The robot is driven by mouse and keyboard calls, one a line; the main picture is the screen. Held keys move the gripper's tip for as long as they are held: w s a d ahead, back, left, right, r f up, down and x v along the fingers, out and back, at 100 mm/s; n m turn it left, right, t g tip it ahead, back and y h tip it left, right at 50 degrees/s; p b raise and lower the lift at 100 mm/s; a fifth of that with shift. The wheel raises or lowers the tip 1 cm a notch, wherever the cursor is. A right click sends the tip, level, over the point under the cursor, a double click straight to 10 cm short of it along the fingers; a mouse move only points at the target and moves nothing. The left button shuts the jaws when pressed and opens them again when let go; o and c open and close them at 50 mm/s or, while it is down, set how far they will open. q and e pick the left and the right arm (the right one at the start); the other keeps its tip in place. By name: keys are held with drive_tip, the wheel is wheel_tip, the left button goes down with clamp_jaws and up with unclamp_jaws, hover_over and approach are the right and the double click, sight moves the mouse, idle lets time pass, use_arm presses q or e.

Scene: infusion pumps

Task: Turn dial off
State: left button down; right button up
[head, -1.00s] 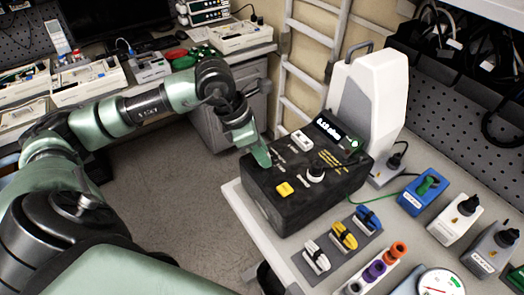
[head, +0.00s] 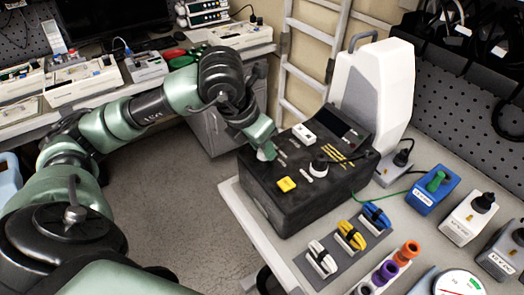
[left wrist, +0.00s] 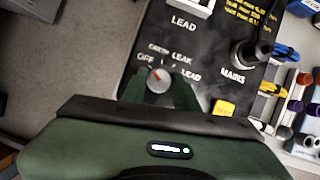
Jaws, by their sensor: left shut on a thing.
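The black tester box (head: 300,205) stands on the grey bench in the head view, its display (head: 346,131) dark. Its grey dial (left wrist: 158,76), with a red mark, shows in the left wrist view beside the printed words OFF, EARTH, LEAK and LEAD. The red mark lies at the dial's upper left, on the OFF side. My left gripper (head: 265,150) reaches down to the panel's far left part and is shut on the dial. Its green fingers flank the dial in the left wrist view (left wrist: 158,88) and hide much of it in the head view. My right gripper is not in view.
A black plug (left wrist: 250,53) stands upright at MAINS, near the yellow button (head: 287,184). A white case (head: 372,85) stands behind the tester. Coloured cable bundles (head: 350,236) and several adapter boxes (head: 433,190) fill the bench's right side. The floor at left is clear.

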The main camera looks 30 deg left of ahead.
use_arm(q)
drive_tip(key=shift+n+y+b, duration=0.4)
drive_tip(key=shift+n+b, duration=0.05)
drive_tip(key=shift+n, duration=0.65)
drive_tip(key=c, duration=1.1)
unclamp_jaws()
drive_tip(key=v, duration=0.7)
drive_tip(key=shift+s+r, duration=0.2)
drive_tip(key=shift+r, duration=0.15)
drive_tip(key=shift+d, duration=0.1)
